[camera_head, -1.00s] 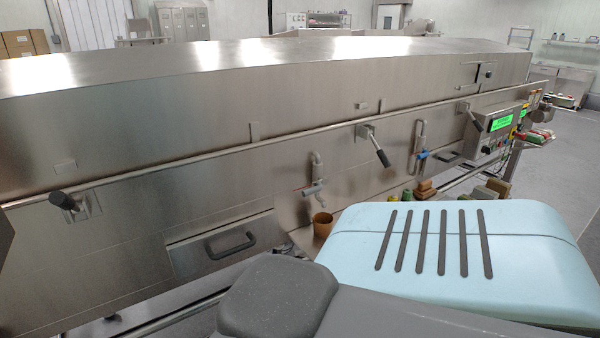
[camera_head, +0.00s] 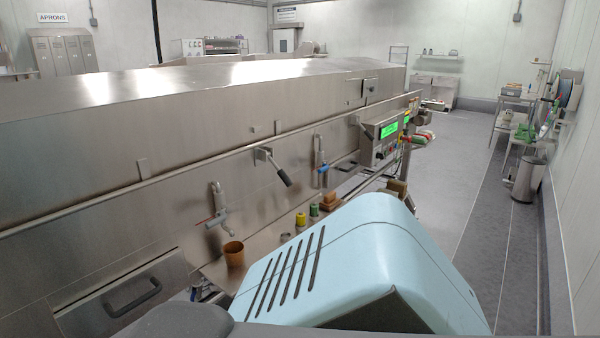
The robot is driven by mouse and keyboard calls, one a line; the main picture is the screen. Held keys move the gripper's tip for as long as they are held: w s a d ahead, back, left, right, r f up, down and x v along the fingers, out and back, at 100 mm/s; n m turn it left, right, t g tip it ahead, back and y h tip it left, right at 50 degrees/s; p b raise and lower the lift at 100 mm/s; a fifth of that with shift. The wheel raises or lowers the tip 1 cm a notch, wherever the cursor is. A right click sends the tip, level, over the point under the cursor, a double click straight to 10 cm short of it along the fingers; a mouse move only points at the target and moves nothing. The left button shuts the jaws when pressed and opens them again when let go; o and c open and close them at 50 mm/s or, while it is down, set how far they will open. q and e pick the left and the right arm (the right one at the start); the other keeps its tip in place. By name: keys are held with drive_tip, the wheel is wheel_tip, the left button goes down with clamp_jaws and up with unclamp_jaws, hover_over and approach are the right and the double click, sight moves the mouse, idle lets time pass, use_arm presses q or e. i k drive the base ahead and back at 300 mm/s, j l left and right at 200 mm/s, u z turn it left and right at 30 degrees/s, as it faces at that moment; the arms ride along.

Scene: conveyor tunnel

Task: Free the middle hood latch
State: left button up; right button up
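The middle hood latch (camera_head: 273,166) is on the front of the steel hood (camera_head: 200,125), just below the long rail (camera_head: 220,158). It has a metal bracket and a dark-gripped lever that slants down to the right. Another latch (camera_head: 362,130) with a similar dark lever is farther right, beside the control box with the green screen (camera_head: 389,130). Neither of my grippers is in view, and nothing touches the middle latch.
Below the latches are a pipe with a red-and-blue valve handle (camera_head: 217,218), a blue-handled valve (camera_head: 322,168), a brown cup (camera_head: 233,253) and small yellow and green containers (camera_head: 301,219). A drawer with a dark handle (camera_head: 133,298) is lower left. Open floor (camera_head: 465,200) lies right.

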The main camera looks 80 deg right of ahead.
sight(284, 176)
drive_tip(key=l+z, duration=0.15)
drive_tip(key=z, duration=1.75)
drive_tip(key=i+l, duration=0.3)
drive_tip(key=l, duration=0.15)
drive_tip(key=i+l, duration=0.3)
drive_tip(key=l, duration=0.2)
drive_tip(key=i+l, duration=0.25)
drive_tip(key=l, duration=0.2)
drive_tip(key=l+u, duration=0.5)
drive_tip(key=l, duration=0.3)
